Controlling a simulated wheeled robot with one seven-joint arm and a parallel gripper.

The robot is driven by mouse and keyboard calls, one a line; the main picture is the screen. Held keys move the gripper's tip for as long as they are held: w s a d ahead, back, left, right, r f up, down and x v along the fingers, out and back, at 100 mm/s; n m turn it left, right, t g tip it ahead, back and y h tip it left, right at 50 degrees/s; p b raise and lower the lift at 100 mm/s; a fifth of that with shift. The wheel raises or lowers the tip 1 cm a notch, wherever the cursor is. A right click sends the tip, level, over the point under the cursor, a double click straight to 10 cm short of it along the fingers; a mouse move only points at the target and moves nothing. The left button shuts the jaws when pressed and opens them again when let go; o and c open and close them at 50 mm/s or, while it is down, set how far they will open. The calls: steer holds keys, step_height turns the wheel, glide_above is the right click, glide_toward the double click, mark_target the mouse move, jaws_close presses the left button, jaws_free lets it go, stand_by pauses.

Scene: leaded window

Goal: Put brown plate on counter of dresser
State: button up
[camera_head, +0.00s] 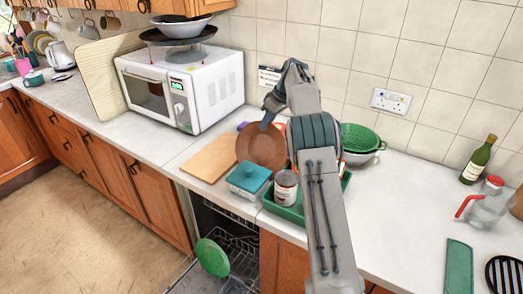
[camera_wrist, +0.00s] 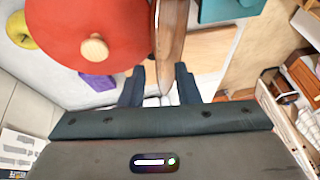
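The brown plate (camera_head: 262,148) stands steeply tilted on the worktop, beside a green tray, in the head view. In the wrist view the brown plate (camera_wrist: 171,40) is seen nearly edge-on, its near rim reaching down between my fingers. My gripper (camera_wrist: 160,86) has its two fingers apart, one on each side of that rim, with gaps showing beside it. In the head view my gripper (camera_head: 268,121) is at the plate's upper edge, partly hidden by my arm. What supports the plate's lower edge is hidden. I cannot identify the dresser or its counter.
A teal box (camera_head: 249,179), a can (camera_head: 286,187), the green tray (camera_head: 293,215) and a cutting board (camera_head: 211,157) crowd the plate. A red lid (camera_wrist: 88,28) lies close beside it. A microwave (camera_head: 183,86) stands behind left. The open dishwasher (camera_head: 225,237) is below.

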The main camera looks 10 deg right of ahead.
jaws_close()
stand_by(1.4)
